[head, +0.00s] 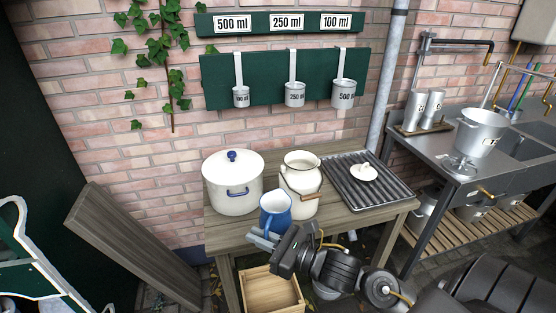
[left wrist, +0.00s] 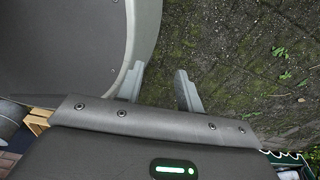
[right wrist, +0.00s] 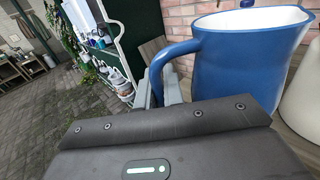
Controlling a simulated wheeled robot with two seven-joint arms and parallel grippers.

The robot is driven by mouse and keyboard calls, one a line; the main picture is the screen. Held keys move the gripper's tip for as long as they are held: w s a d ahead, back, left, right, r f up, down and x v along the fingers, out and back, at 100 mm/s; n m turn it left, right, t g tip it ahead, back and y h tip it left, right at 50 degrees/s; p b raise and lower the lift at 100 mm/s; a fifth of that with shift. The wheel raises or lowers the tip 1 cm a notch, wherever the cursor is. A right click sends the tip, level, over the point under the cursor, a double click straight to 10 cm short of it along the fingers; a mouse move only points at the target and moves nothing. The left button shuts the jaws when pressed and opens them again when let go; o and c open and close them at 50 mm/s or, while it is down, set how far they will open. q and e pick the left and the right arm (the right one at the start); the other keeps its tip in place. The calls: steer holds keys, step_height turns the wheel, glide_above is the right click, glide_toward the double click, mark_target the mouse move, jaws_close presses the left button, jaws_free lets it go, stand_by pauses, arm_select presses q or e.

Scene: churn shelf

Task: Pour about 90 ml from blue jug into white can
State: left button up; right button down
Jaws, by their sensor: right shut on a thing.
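The blue jug (head: 274,208) is at the front of the wooden table, in front of the white can, and looks about upright. I cannot tell whether its base touches the table. My right gripper (head: 262,239) is shut on the jug's handle; the right wrist view shows the blue jug (right wrist: 245,60) close up, its white inside just visible. The white can (head: 299,186) stands open, with a wooden-gripped bail handle, just behind and right of the jug. Its liquid level is hidden. My left gripper (left wrist: 160,90) is open and empty above the paved ground.
A white pot with blue knob (head: 232,188) stands left of the can. A white lid (head: 363,173) lies on the ribbed dark tray (head: 390,190) at right. Measuring ladles (head: 294,94) hang on the green board. A wooden crate (head: 270,291) is below the table front.

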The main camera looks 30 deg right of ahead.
mark_target(281, 225)
arm_select(q)
steer(key=shift+o, duration=3.2)
steer(key=shift+r+p, duration=0.25)
steer(key=shift+p, duration=0.05)
steer(key=o, duration=0.8)
step_height(281, 225, up, 3)
steer(key=p, duration=0.2)
steer(key=shift+p, duration=0.4)
steer(key=shift+c, duration=0.2)
arm_select(e)
steer(key=d+y, duration=0.1)
steer(key=d, duration=0.1)
steer(key=s+d+n+g+y, duration=0.1)
steer(key=d, duration=0.1)
steer(key=d+n, duration=0.1)
steer(key=d, duration=0.1)
steer(key=shift+s+d+r+y, duration=0.2)
steer(key=shift+d+r+y, duration=0.15)
steer(key=shift+y, duration=0.05)
arm_select(q)
steer(key=shift+r+p, duration=1.45)
steer(key=shift+p, duration=0.05)
arm_select(e)
steer(key=s+d+r+n+g+y, duration=0.3)
steer(key=d+r+g, duration=0.1)
steer(key=d, duration=0.3)
steer(key=shift+d+n+g+y, duration=0.25)
steer(key=shift+n+g+y, duration=0.15)
steer(key=shift+g, duration=0.1)
steer(key=shift+s, duration=0.1)
